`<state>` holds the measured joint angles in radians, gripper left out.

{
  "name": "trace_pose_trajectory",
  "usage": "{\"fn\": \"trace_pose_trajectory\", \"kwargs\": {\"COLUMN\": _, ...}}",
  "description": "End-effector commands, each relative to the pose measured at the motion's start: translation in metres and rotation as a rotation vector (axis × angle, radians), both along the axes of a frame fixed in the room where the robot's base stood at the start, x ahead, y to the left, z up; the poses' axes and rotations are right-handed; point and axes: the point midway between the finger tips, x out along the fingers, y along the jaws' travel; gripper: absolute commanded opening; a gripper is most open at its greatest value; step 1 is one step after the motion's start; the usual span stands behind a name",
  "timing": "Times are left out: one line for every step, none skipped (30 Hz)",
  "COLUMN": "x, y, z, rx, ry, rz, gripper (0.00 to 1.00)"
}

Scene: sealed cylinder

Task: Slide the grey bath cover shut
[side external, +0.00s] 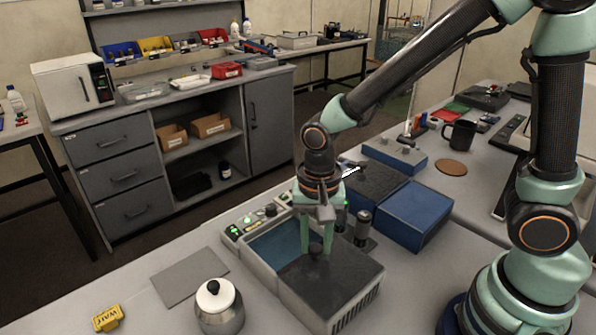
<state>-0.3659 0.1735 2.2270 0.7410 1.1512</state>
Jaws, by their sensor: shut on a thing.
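The bath (350,318) is a light grey box with vents on its near side, standing on the bench. Its dark grey cover (335,283) lies over the near right part. The far left part is uncovered and shows a blue interior (276,246). A dark knob (316,253) stands on the cover near its far edge. My gripper (317,250) points down from above with its green fingers on either side of the knob, shut on it. The fingers hide part of the knob and of the cover's far edge.
A control strip with green lights (240,229) runs along the bath's far left side. A dark cylinder (363,228) stands close to the right. Blue boxes (414,215) lie behind. A metal pot (219,310), a grey plate (190,275) and a yellow block (108,318) are at the left.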

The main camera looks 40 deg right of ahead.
Motion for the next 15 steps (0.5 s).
{"fn": "trace_pose_trajectory", "kwargs": {"x": 0.0, "y": 0.0, "z": 0.001, "rx": -0.001, "ry": 0.001, "rz": -0.001, "gripper": 0.0}}
{"fn": "trace_pose_trajectory", "kwargs": {"x": 0.0, "y": 0.0, "z": 0.001, "rx": -0.001, "ry": 0.001, "rz": -0.001, "gripper": 0.0}}
{"fn": "trace_pose_trajectory", "kwargs": {"x": 0.0, "y": 0.0, "z": 0.001, "rx": -0.001, "ry": 0.001, "rz": -0.001, "gripper": 0.0}}
{"fn": "trace_pose_trajectory", "kwargs": {"x": 0.0, "y": 0.0, "z": 0.001, "rx": -0.001, "ry": 0.001, "rz": -0.001, "gripper": 0.0}}
{"fn": "trace_pose_trajectory", "kwargs": {"x": 0.0, "y": 0.0, "z": 0.001, "rx": -0.001, "ry": 0.001, "rz": -0.001, "gripper": 0.0}}
{"fn": "trace_pose_trajectory", "kwargs": {"x": 0.0, "y": 0.0, "z": 0.001, "rx": -0.001, "ry": 0.001, "rz": -0.001, "gripper": 0.0}}
{"fn": "trace_pose_trajectory", "kwargs": {"x": 0.0, "y": 0.0, "z": 0.001, "rx": -0.001, "ry": 0.001, "rz": -0.001, "gripper": 0.0}}
{"fn": "trace_pose_trajectory", "kwargs": {"x": 0.0, "y": 0.0, "z": 0.001, "rx": -0.001, "ry": 0.001, "rz": -0.001, "gripper": 0.0}}
{"fn": "trace_pose_trajectory", "kwargs": {"x": 0.0, "y": 0.0, "z": 0.001, "rx": -0.001, "ry": 0.001, "rz": -0.001, "gripper": 0.0}}
{"fn": "trace_pose_trajectory", "kwargs": {"x": 0.0, "y": 0.0, "z": 0.001, "rx": -0.001, "ry": 0.001, "rz": -0.001, "gripper": 0.0}}
{"fn": "trace_pose_trajectory", "kwargs": {"x": 0.001, "y": 0.0, "z": 0.001, "rx": -0.001, "ry": 0.001, "rz": -0.001, "gripper": 0.0}}
{"fn": "trace_pose_trajectory", "kwargs": {"x": 0.002, "y": 0.0, "z": 0.001, "rx": -0.001, "ry": 0.001, "rz": -0.002, "gripper": 0.0}}
{"fn": "trace_pose_trajectory", "kwargs": {"x": 0.005, "y": 0.0, "z": 0.001, "rx": -0.001, "ry": 0.001, "rz": -0.002, "gripper": 0.0}}
{"fn": "trace_pose_trajectory", "kwargs": {"x": 0.008, "y": 0.0, "z": 0.001, "rx": 0.0, "ry": 0.0, "rz": -0.002, "gripper": 0.0}}
{"fn": "trace_pose_trajectory", "kwargs": {"x": 0.013, "y": 0.0, "z": 0.001, "rx": 0.0, "ry": 0.0, "rz": -0.003, "gripper": 0.0}}
